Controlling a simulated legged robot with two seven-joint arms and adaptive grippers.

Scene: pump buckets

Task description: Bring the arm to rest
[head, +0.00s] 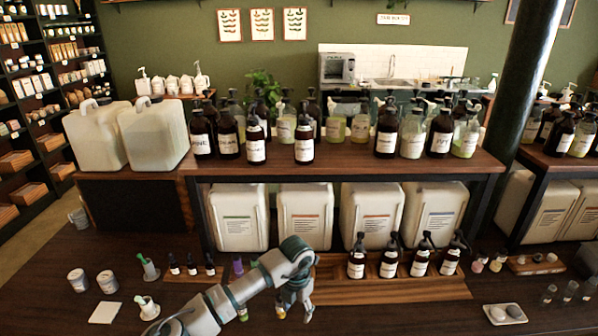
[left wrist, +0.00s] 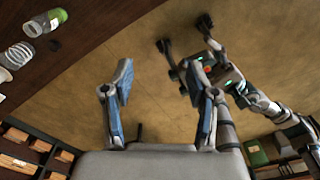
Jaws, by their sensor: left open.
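My left arm reaches in from the bottom of the head view, and its gripper (head: 294,310) points down over the front of the dark wooden counter, left of the amber pump bottles. In the left wrist view the two fingers of my left gripper (left wrist: 158,92) stand wide apart with nothing between them. Behind them is a tan floor (left wrist: 130,50), with jointed grey and black limbs of mine at the right. My right gripper does not show clearly in either view.
Several amber pump bottles (head: 356,257) stand on a wooden board right of my gripper. White jugs (head: 305,217) sit under the raised shelf (head: 440,166). Small bottles (head: 190,264), cups (head: 77,280) and a white tile (head: 104,312) lie left. A small tray (head: 505,314) is front right.

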